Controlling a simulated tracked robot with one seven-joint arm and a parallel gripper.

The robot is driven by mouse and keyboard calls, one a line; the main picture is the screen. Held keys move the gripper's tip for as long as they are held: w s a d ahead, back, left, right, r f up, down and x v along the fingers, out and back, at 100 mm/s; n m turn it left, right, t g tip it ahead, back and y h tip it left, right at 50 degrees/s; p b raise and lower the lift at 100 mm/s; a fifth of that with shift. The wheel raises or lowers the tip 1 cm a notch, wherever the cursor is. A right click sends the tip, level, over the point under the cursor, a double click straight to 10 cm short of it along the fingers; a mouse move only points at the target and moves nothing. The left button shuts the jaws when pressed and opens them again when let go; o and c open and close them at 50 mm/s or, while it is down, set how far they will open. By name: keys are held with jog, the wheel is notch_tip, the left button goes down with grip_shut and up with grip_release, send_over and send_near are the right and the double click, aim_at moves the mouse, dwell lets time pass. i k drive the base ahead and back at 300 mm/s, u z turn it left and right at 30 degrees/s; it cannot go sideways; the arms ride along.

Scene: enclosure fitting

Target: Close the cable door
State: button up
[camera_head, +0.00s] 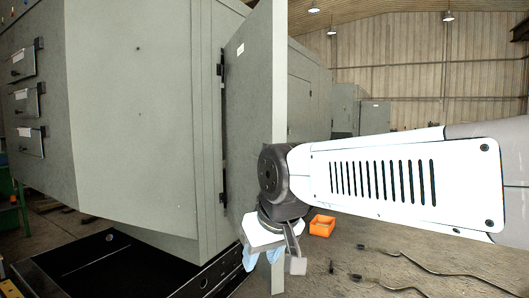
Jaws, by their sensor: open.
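The cable door (250,110) is a tall grey panel standing open from the cabinet (140,120). Its hinge side is at the left and its pale free edge faces me. My gripper (277,262) is low at this free edge, with the jaws apart. One finger shows to the right of the edge, and a pale bluish part of the gripper shows to the left. The door's edge shows again below the gripper. I cannot tell whether a finger touches the door. My wrist hides part of the door's lower edge.
An orange bin (322,226) stands on the floor behind my gripper. Cables (430,270) lie on the floor at the lower right. A black base frame (100,262) lies under the cabinet. Drawer-like units with handles (28,103) are at the left.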

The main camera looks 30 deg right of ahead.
aim_at(255, 67)
jog(key=z, duration=0.45)
jog(key=i, duration=0.45)
jog(key=z, duration=0.6)
jog(key=i, duration=0.7)
jog(key=u, duration=1.55)
jog(key=k, duration=0.85)
jog(key=z, duration=0.1)
